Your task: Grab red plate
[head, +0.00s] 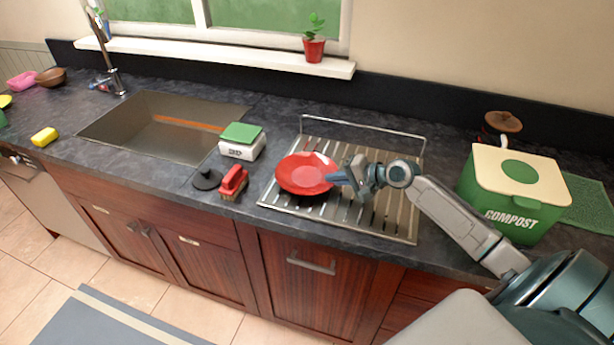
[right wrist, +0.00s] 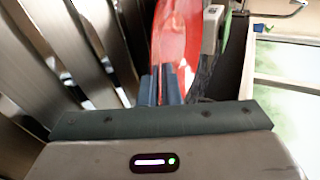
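The red plate (head: 304,174) is over the left part of the metal drying rack; I cannot tell whether it is resting on the rack or slightly above it. My right gripper (head: 341,178) reaches in from the right and is at the plate's right edge. In the right wrist view the fingers (right wrist: 160,86) are close together, with the rim of the red plate (right wrist: 176,40) at their tips, and they look shut on it. The fingertips partly hide the rim. My left gripper is not in view.
The drying rack (head: 400,215) has a raised wire back. A green compost bin (head: 512,190) stands right of my right arm. A red brush (head: 233,182), a black stopper (head: 207,180) and a green-topped scale (head: 242,140) stand left of the rack, beside the sink (head: 150,128).

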